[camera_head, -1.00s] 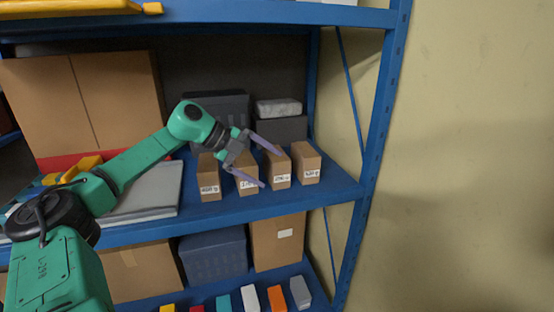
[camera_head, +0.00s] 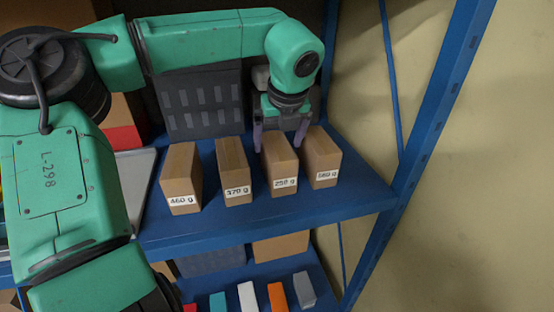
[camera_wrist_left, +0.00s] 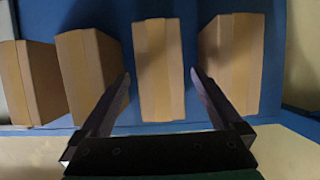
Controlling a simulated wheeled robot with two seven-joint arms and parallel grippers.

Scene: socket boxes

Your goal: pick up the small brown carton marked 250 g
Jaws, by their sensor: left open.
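The small brown carton marked 250 g (camera_head: 280,173) stands upright on the blue shelf, third from the left in a row of similar cartons. In the left wrist view it is the carton (camera_wrist_left: 158,70) between my fingers, its label hidden there. My left gripper (camera_head: 278,147) reaches down from above and behind it, open, with one finger on each side of its top. In the left wrist view gaps show between both fingers and the carton. My right gripper is not in view.
Close neighbours are the 370 g carton (camera_head: 234,168) on the left and another carton (camera_head: 321,158) on the right, its label hard to read. The 460 g carton (camera_head: 182,175) stands farther left. A dark crate (camera_head: 200,105) is behind. A blue upright (camera_head: 430,110) bounds the right.

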